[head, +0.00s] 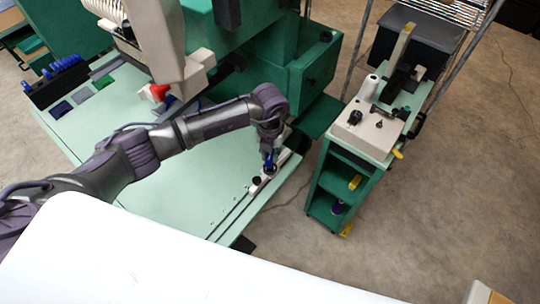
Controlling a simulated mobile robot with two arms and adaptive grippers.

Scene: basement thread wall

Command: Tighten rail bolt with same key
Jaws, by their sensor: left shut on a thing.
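My left arm reaches across the pale green table (135,150). My left gripper (269,160) points down at the table's right side and is shut on a small blue-handled key (268,155). The key is mostly hidden by the fingers. Its lower end is over or at a short white rail piece (279,163); I cannot tell whether it sits in a bolt. A black round knob or bolt head (257,181) shows on the rail piece, just left of and below the gripper. My right gripper is not in view.
A black rack (60,85) with several blue-handled tools stands at the table's left. Grey, purple and green squares lie beside it. A green machine (300,65) stands behind the rail. A green cart (325,190) stands to the right, across a floor gap.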

